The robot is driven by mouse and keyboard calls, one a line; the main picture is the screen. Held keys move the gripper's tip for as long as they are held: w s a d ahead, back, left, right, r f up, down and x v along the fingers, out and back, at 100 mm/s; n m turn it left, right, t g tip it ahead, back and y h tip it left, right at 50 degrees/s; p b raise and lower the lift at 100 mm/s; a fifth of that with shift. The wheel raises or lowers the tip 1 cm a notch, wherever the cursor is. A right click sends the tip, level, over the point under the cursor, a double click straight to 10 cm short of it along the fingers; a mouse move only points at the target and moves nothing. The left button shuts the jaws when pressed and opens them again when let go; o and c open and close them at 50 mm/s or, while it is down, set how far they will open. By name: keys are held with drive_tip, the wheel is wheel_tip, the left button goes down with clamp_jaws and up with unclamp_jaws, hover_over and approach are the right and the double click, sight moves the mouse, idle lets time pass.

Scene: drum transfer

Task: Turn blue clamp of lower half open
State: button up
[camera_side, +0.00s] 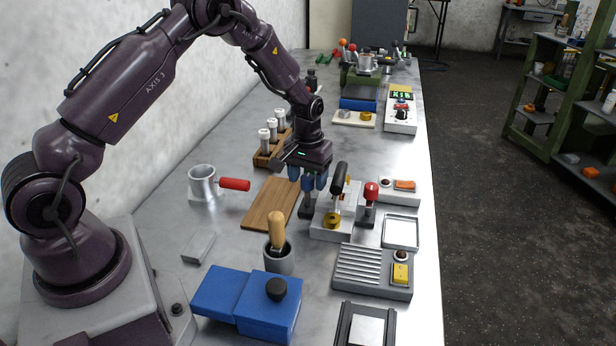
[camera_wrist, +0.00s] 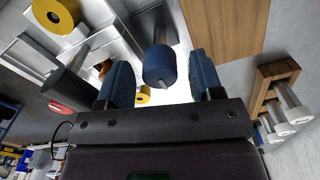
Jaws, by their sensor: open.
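The lower fixture is a pale grey metal block (camera_side: 325,234) with a brass round part (camera_side: 332,220) in front and a black-handled lever (camera_side: 338,178) standing up. The blue clamp (camera_side: 308,186) is a blue knob on a short metal stem at the fixture's left side. A red-knobbed clamp (camera_side: 371,190) stands at the right side. My gripper (camera_side: 308,176) is open above the blue clamp, with blue finger pads. In the wrist view the blue knob (camera_wrist: 160,66) sits between the two open fingers, with a gap visible on both sides.
A wooden board (camera_side: 270,203) lies left of the fixture, with a wooden rack of white-topped vials (camera_side: 268,150) behind it. A grey cup with a wooden-handled tool (camera_side: 278,256) stands in front. A ribbed grey box (camera_side: 372,270) and a control box with an orange switch (camera_side: 399,190) are at right.

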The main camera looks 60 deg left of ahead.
sight(308, 177)
wheel_tip(308, 177, up, 13)
idle(0.3)
drive_tip(key=shift+f, duration=0.1)
